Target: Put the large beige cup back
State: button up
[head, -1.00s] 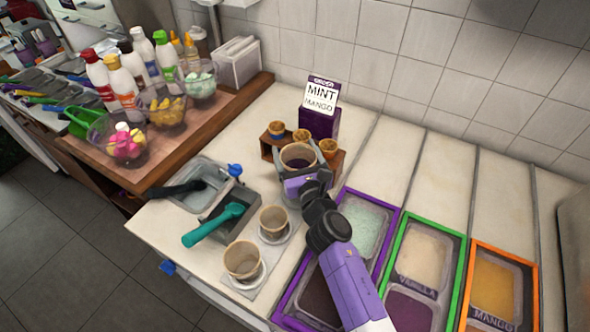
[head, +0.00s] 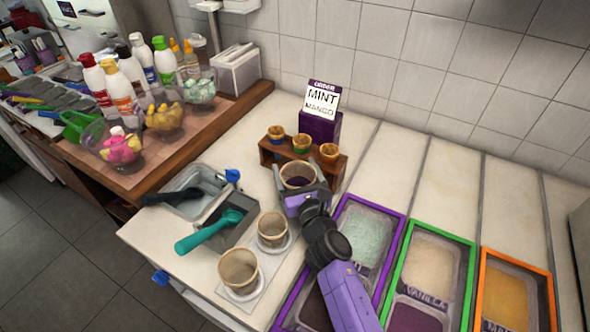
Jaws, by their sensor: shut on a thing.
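A large beige cup (head: 298,173) with a dark inside is held upright in front of the wooden rack. My gripper (head: 301,190) is shut around it, one finger on each side. I cannot tell whether its base touches the counter. Two other beige cups, one nearer (head: 239,269) and one farther (head: 272,228), stand on white saucers on a pale mat (head: 262,290). The wooden rack (head: 273,153) carries three small cups along its top. My purple arm hides part of the counter and the tubs.
A grey bin with a teal scoop (head: 209,232) and a metal basin (head: 203,178) stand left of the cups. Framed ice-cream tubs (head: 436,243) lie at right. An order sign (head: 321,112) stands behind the rack. Bare counter shows left of the rack.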

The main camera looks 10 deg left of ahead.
jog(key=o, duration=2.1)
jog(key=shift+c, duration=0.2)
jog(key=shift+r+p, duration=0.3)
jog(key=shift+p, duration=0.15)
jog(key=p+v, duration=0.3)
jog(key=v, duration=0.9)
jog(key=shift+p, duration=0.4)
jog(key=shift+f, duration=0.15)
